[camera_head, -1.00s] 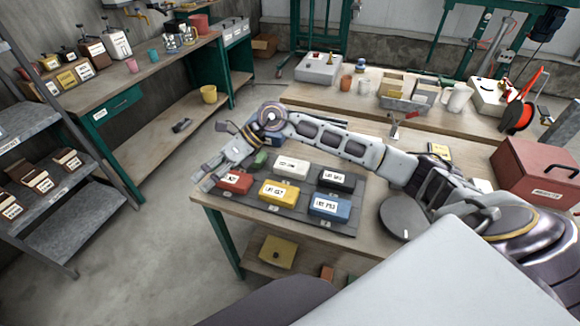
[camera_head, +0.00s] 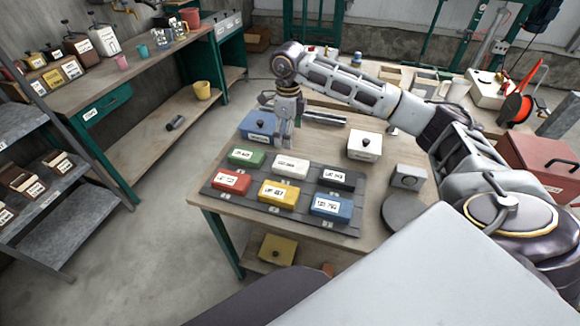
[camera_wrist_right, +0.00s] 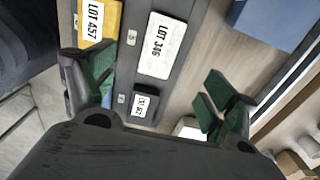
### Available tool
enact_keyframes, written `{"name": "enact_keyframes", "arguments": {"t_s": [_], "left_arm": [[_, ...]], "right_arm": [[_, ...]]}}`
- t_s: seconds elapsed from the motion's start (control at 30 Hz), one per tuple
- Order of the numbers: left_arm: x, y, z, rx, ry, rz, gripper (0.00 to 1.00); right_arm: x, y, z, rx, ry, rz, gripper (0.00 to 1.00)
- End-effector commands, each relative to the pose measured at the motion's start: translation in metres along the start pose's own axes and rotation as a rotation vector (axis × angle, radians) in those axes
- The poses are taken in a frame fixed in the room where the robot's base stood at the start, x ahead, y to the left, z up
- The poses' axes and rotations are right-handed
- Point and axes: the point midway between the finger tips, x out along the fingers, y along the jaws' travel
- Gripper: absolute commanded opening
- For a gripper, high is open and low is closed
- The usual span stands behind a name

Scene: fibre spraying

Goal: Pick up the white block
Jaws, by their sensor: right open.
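The white block (camera_head: 290,167) lies in the back row of a dark tray (camera_head: 249,206), between a green block (camera_head: 247,157) and a black block (camera_head: 337,177). My right gripper (camera_head: 284,146) points down close to the white block's back edge, apparently above it. In the right wrist view, the white block (camera_wrist_right: 165,45) carries a lot label and lies ahead of the open fingers (camera_wrist_right: 158,92). The black block (camera_wrist_right: 146,105) shows between the fingers in that view. Nothing is held. My left gripper is out of view.
Red (camera_head: 231,181), yellow (camera_head: 278,194) and blue (camera_head: 331,207) blocks fill the tray's front row. A lidded blue box (camera_head: 257,124) and white box (camera_head: 365,147) stand behind the tray. A round grey plate (camera_head: 405,214) is at the right.

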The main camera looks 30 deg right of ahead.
Motion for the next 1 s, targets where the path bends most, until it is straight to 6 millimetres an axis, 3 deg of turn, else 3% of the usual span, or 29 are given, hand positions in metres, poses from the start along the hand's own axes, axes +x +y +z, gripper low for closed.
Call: {"name": "enact_keyframes", "arguments": {"t_s": [0.47,1.0], "left_arm": [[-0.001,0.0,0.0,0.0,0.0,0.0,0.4],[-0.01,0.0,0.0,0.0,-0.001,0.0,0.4]], "right_arm": [[0.007,0.0,0.0,0.0,0.0,0.002,0.86],[0.072,0.001,0.0,0.0,-0.001,0.003,0.86]]}}
